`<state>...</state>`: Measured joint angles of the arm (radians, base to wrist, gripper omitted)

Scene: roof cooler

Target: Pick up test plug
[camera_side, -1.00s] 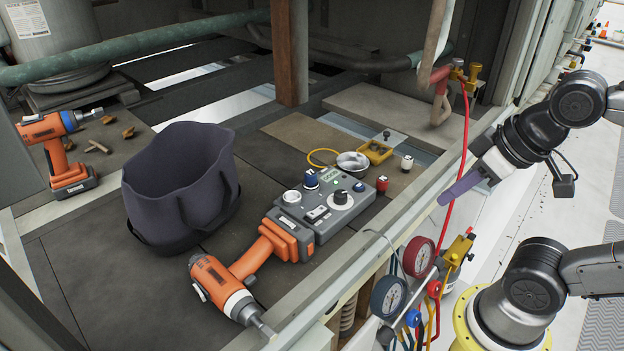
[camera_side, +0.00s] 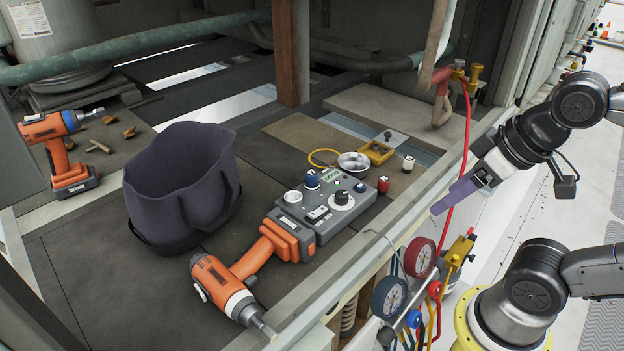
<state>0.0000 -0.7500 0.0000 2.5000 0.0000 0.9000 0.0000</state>
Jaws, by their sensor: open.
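I cannot tell for certain which item is the test plug. Several small plug-like pieces stand on and near a grey control box (camera_side: 318,214). A blue-topped piece (camera_side: 312,179) and a white-topped piece (camera_side: 292,197) are on the box. A red piece with a light band (camera_side: 383,184) stands at its right end, and a white piece with a red base (camera_side: 407,163) stands on the deck beyond. My gripper (camera_side: 438,207), with purple fingers, is open and empty, in the air right of the box and clear of all these pieces.
A dark tote bag (camera_side: 180,190) stands left of the box. An orange drill (camera_side: 225,285) lies in front, another (camera_side: 55,150) at far left. Gauges (camera_side: 420,257) and a red hose (camera_side: 465,130) are near my gripper.

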